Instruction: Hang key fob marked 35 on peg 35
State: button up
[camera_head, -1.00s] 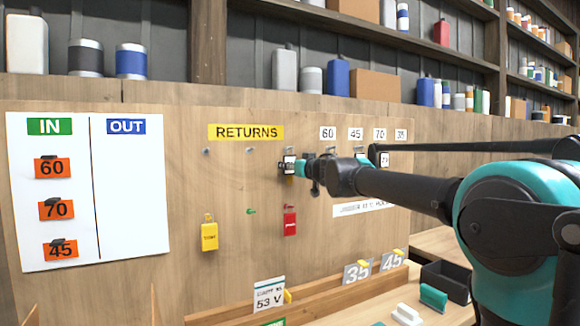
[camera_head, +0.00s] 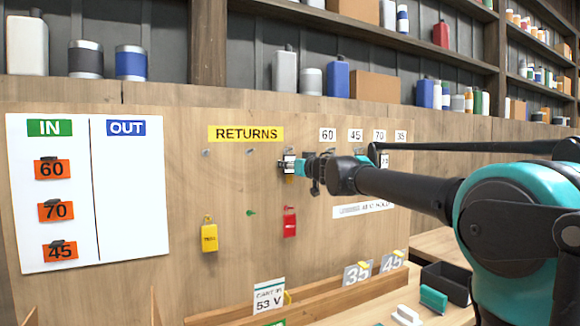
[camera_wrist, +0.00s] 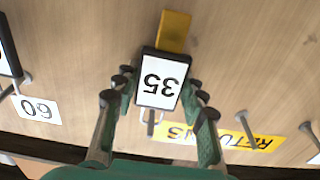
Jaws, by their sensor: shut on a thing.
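The key fob marked 35 (camera_wrist: 162,80) has a black frame, a white label and a yellow tab. It looks inverted in the wrist view. My gripper (camera_wrist: 160,88) is shut on it, with a finger at each side. In the head view my gripper (camera_head: 300,165) holds the fob (camera_head: 288,165) close to the board, below the RETURNS sign. A metal loop or peg shows at its top edge; I cannot tell whether the fob hangs on it. The 35 label (camera_head: 401,135) is at the right end of the peg row; its peg is hidden behind my arm.
The RETURNS sign (camera_head: 246,133) is above several pegs. A yellow tag (camera_head: 209,235) and a red tag (camera_head: 289,223) hang lower. A dark fob (camera_wrist: 8,50) is near the 60 label (camera_wrist: 37,107). A ledge (camera_head: 330,292) holds number plates below.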

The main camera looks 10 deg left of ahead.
aim_at(290, 161)
jog(key=shift+s, duration=0.1)
jog(key=shift+s+d+r, duration=0.3)
jog(key=shift+s+d, duration=0.35)
jog(key=shift+s, duration=0.3)
jog(key=shift+s+d+r, duration=0.3)
jog(key=shift+s+d, duration=0.35)
jog(key=shift+s, duration=0.25)
jog(key=shift+s, duration=0.1)
jog(key=shift+v, duration=2.45)
